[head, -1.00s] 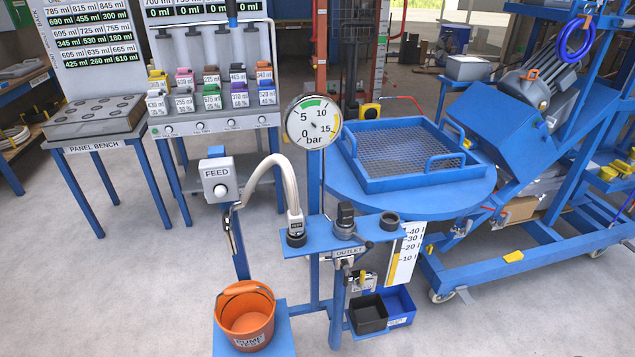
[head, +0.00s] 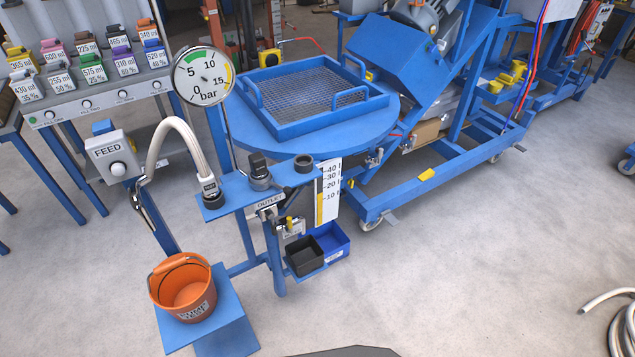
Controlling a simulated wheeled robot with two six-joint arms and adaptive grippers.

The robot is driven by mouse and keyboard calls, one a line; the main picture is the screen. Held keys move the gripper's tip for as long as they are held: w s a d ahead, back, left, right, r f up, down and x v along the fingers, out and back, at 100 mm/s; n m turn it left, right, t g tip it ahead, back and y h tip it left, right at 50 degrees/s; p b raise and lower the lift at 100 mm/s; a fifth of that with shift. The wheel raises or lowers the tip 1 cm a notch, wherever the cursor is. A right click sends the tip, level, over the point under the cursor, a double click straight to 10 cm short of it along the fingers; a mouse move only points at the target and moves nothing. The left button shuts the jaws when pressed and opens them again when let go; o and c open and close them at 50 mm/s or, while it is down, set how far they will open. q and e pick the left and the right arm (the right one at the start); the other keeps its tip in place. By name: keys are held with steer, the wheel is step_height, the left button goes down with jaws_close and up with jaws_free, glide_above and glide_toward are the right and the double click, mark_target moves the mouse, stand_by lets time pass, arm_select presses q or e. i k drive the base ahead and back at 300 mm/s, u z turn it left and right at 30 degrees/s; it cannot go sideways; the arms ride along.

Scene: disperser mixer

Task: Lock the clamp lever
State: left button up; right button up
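I cannot pick out the clamp lever with certainty. A small metal fitting (head: 374,157) sits at the right edge of the round blue table, beside the tilted blue machine (head: 400,55); it is too small to tell whether it is a lever or how it stands. Another small fitting with a yellow part (head: 291,224) is under the OUTLET label on the blue stand (head: 238,188). Neither of my grippers is in view.
A pressure gauge (head: 202,76), a FEED box (head: 112,155) and an orange bucket (head: 184,287) stand at the left. A mesh tray (head: 290,126) lies on the round table (head: 385,122). A pale hose (head: 612,300) lies at lower right. The floor (head: 450,270) in front is clear.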

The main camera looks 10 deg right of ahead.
mark_target(287, 189)
steer(key=u, duration=0.95)
steer(key=i, duration=0.6)
steer(key=z, duration=0.95)
